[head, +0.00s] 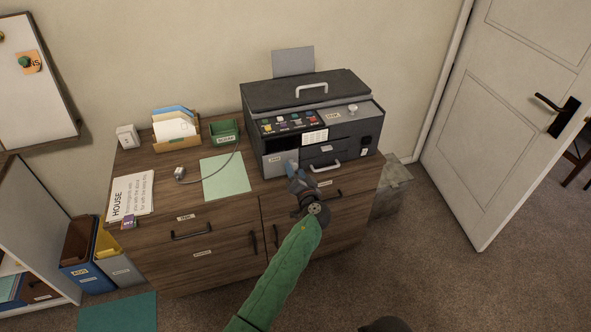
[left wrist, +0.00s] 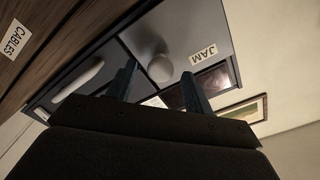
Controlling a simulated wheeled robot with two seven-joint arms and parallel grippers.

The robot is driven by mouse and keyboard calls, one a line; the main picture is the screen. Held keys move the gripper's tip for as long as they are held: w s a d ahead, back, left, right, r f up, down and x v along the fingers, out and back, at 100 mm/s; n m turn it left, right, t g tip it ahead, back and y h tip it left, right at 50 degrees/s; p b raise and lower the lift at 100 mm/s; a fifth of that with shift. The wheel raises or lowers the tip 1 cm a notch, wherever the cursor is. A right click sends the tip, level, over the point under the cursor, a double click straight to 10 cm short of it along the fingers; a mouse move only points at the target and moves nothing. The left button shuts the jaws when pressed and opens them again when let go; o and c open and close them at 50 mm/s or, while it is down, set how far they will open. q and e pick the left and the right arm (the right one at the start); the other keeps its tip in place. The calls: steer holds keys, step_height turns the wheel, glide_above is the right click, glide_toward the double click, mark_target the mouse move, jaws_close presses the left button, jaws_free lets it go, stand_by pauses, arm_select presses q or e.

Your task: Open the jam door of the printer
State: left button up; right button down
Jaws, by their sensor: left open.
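The dark grey printer (head: 345,130) stands on the right part of the wooden cabinet. Its jam door (head: 273,162) is a lighter grey panel at the lower left of the printer front and looks closed. In the left wrist view the jam door (left wrist: 190,30) carries a JAM label (left wrist: 203,54) and a round pale knob (left wrist: 160,69). My left gripper (head: 294,169) is open in front of this door. In the left wrist view its fingers (left wrist: 158,72) appear on either side of the knob; contact is unclear. My right gripper is out of view.
A pale handle (head: 325,166) sits on the printer's lower front, right of the jam door. A green sheet (head: 225,176), green tray (head: 224,132) and letter holder (head: 175,129) occupy the cabinet top to the left. Drawer handles (head: 192,232) project from the cabinet front.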

arm_select(q)
steer(key=shift+w+a, duration=0.15)
steer(key=shift+w, duration=0.2)
jaws_close()
steer(key=shift+s+f, duration=0.1)
